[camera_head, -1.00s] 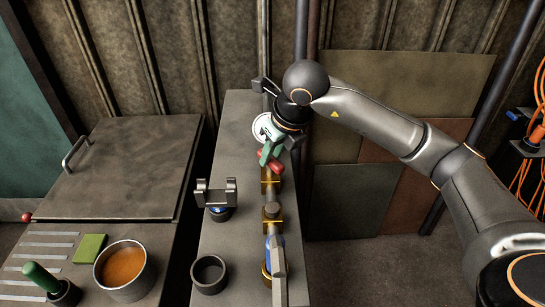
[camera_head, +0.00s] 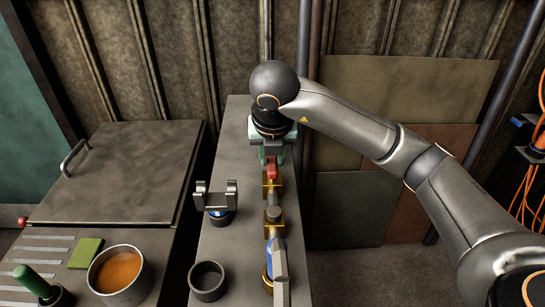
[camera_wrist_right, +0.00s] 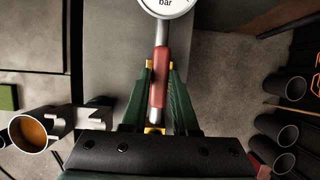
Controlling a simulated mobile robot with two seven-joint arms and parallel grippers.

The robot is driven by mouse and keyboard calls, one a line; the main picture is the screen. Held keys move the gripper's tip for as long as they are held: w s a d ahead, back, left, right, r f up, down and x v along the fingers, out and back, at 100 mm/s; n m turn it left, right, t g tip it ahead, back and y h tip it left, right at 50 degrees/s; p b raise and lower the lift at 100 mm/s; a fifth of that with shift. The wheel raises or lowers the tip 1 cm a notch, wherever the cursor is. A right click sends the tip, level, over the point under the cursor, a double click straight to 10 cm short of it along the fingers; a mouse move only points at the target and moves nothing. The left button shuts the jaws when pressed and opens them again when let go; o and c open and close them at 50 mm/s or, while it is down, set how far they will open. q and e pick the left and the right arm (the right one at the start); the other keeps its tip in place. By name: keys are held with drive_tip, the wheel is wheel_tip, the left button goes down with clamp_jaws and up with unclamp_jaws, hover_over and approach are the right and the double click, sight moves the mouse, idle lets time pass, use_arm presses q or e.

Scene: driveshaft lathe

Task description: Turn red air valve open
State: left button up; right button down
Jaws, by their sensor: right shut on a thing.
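The red valve handle (camera_head: 272,170) sits on a brass fitting (camera_head: 271,186) of the pipe line, at the back half of the narrow bench. It points along the pipe line in the head view. My right gripper (camera_head: 271,154) comes down over it from above and hides its far part. In the right wrist view, the green fingers of my right gripper (camera_wrist_right: 160,78) stand on either side of the red handle (camera_wrist_right: 159,90) and are shut on it. A round gauge marked "bar" (camera_wrist_right: 165,5) shows beyond the handle. My left gripper is not in view.
A second brass fitting (camera_head: 273,216) and a grey lever (camera_head: 280,270) lie nearer on the same line. A grey forked part (camera_head: 216,197) and a dark ring (camera_head: 208,279) stand to the left. A pot of orange liquid (camera_head: 118,273) is at lower left.

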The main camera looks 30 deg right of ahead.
idle(0.4)
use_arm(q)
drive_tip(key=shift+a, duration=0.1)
use_arm(e)
drive_tip(key=c, duration=0.7)
unclamp_jaws()
drive_tip(key=shift+r, duration=0.1)
use_arm(q)
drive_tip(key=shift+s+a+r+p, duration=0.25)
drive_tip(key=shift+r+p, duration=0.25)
drive_tip(key=shift+p, duration=0.25)
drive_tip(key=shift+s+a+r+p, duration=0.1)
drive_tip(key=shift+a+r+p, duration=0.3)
drive_tip(key=shift+p, duration=0.35)
use_arm(e)
drive_tip(key=shift+v, duration=6.2)
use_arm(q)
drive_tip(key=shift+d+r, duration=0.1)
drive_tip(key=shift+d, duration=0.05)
